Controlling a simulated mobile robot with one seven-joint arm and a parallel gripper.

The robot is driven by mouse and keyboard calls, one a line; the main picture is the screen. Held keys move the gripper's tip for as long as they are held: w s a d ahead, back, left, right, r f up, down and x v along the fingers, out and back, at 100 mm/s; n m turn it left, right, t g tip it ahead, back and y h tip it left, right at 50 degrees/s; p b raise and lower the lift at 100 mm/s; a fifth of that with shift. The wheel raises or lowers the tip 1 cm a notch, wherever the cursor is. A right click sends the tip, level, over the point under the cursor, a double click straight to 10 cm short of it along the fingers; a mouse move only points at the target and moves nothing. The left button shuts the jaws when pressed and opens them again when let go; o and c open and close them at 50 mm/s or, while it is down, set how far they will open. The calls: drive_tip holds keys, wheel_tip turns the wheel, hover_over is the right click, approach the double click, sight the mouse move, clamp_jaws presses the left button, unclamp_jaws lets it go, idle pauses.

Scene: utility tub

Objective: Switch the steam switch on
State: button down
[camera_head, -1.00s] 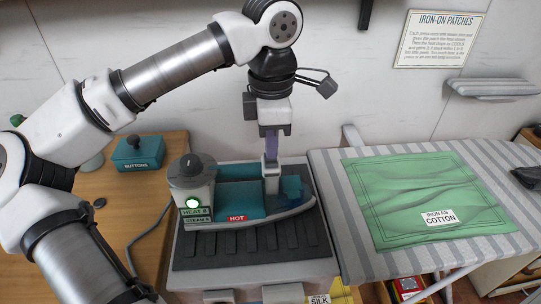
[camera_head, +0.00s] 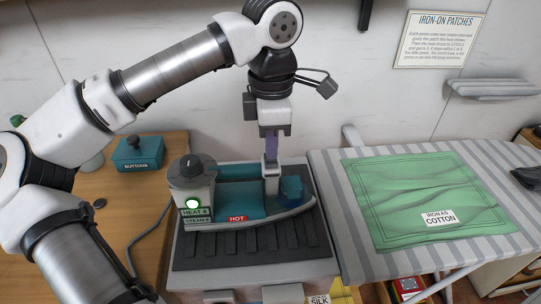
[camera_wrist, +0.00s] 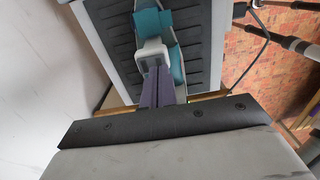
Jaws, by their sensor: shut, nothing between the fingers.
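The iron (camera_head: 240,208) is teal and grey and sits on a dark ribbed rest (camera_head: 250,248). At its left end are a dark dial (camera_head: 191,167), a lit green lamp (camera_head: 193,204) and labels reading HEAT and STEAM. A red HOT label is on its side. The steam switch itself is not clear to me. My gripper (camera_head: 271,180) points down, shut, at the right part of the iron, beside a blue-teal block (camera_head: 291,187). In the wrist view the shut fingers (camera_wrist: 152,60) are at a light grey part of the iron; contact cannot be told.
A striped ironing board (camera_head: 325,200) with a green cloth (camera_head: 425,195) stands to the right. A teal BUTTONS box (camera_head: 138,155) is on the wooden table (camera_head: 125,200) at left. A cord runs beside the rest. A wall is close behind.

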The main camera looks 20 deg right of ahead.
sight(272, 162)
drive_tip(key=shift+f+b, duration=0.75)
drive_tip(key=shift+f, duration=0.15)
idle(0.8)
drive_tip(key=shift+r+p, duration=2.45)
drive_tip(key=shift+r, duration=1.15)
drive_tip(key=shift+f, duration=0.1)
